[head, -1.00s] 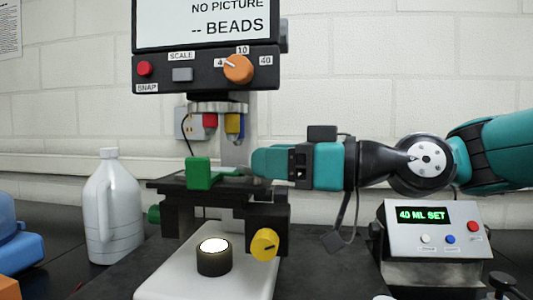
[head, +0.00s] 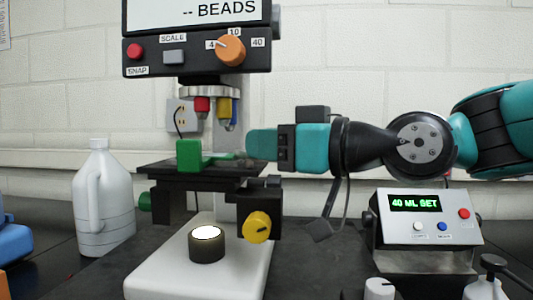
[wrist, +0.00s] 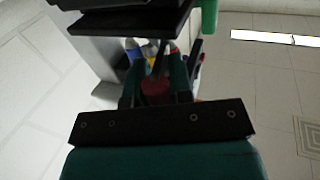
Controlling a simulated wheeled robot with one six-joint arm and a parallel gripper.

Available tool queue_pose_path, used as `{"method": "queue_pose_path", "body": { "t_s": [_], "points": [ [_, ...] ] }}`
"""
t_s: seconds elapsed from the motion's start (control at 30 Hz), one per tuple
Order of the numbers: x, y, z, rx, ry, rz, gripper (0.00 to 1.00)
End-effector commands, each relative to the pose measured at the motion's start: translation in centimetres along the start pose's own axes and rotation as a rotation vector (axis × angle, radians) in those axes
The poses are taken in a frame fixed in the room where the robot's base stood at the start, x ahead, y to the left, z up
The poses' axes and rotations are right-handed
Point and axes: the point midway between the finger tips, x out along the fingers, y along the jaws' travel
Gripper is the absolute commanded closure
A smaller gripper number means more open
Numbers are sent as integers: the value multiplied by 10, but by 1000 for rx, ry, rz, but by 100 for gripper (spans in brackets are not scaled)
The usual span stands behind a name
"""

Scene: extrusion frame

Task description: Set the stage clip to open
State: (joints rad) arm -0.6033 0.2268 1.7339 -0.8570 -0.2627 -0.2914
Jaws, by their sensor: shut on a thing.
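The green stage clip (head: 189,155) stands on the black microscope stage (head: 165,172) in the head view. It has an upright block at the left and a low arm reaching right toward my fingers. My gripper (head: 250,143) comes in from the right, level, just above the stage's right part. In the wrist view my gripper (wrist: 155,88) is shut on a small dark red piece (wrist: 155,92), which seems to be the clip's end. In the head view my fingers hide that held part. A green piece also shows in the wrist view (wrist: 209,16).
The objectives (head: 215,105) hang close above the stage. A yellow knob (head: 257,227) and a round lamp (head: 207,244) are below it. A white jug (head: 104,205) stands left. A display box (head: 428,220) stands right, under my arm.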

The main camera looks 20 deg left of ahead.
Motion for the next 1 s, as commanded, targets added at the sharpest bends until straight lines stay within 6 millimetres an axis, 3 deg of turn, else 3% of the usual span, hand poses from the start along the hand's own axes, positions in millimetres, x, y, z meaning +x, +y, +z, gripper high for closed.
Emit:
{"method": "queue_pose_path", "body": {
  "t_s": [0.6,1.0],
  "points": [
    [2,-20,2,2,3,550,100],
    [3,-22,1,2,1,803,100]
  ]
}}
